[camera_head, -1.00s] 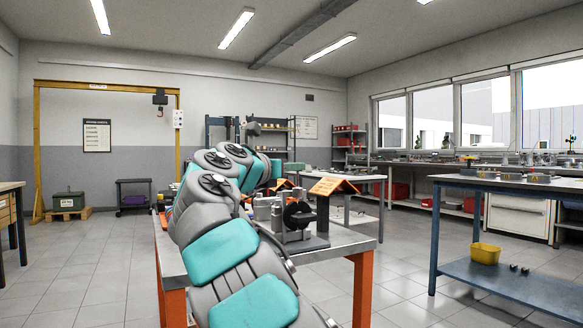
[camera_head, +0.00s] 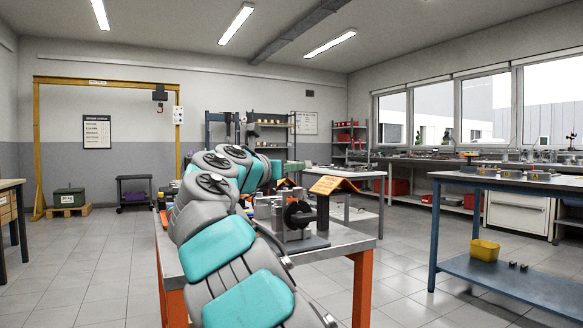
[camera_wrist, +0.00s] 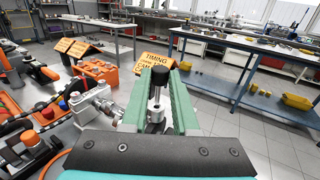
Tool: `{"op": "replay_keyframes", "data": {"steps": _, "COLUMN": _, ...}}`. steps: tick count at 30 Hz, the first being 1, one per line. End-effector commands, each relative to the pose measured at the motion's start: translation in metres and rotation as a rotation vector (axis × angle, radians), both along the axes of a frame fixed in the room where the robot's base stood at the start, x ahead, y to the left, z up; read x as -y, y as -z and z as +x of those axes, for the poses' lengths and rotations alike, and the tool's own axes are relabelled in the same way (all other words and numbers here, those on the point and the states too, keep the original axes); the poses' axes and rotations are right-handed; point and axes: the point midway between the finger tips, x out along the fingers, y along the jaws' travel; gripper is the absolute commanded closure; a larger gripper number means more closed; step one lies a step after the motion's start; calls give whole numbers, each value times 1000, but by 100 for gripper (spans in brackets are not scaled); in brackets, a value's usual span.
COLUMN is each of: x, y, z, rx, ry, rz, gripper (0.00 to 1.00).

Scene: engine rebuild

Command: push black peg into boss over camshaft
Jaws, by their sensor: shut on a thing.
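In the wrist view my gripper (camera_wrist: 164,78) has two long green fingers, shut on the black peg (camera_wrist: 159,76). The peg shows as a black cap on a grey metal shank between the fingers. A silver cylindrical piece (camera_wrist: 155,116), which looks like the boss, is below the shank. I cannot tell how deep the peg sits in it. I cannot make out the camshaft clearly. In the head view my arm hides the gripper and the peg.
An orange-topped sign reading "TIMING" (camera_wrist: 154,59) stands just beyond the fingers. Left are a grey metal housing (camera_wrist: 97,104), an orange block (camera_wrist: 96,72) and another orange sign (camera_wrist: 76,47). In the head view a black disc (camera_head: 298,213) stands on the orange-legged table (camera_head: 345,238).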

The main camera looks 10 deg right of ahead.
Motion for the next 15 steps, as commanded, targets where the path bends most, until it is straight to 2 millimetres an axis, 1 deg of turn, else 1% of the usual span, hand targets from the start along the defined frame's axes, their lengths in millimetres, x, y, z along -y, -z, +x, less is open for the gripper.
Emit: {"op": "replay_keyframes", "data": {"steps": 15, "x": 0, "y": 3, "z": 0, "rx": 1, "ry": -1, "rz": 0, "gripper": 100}}
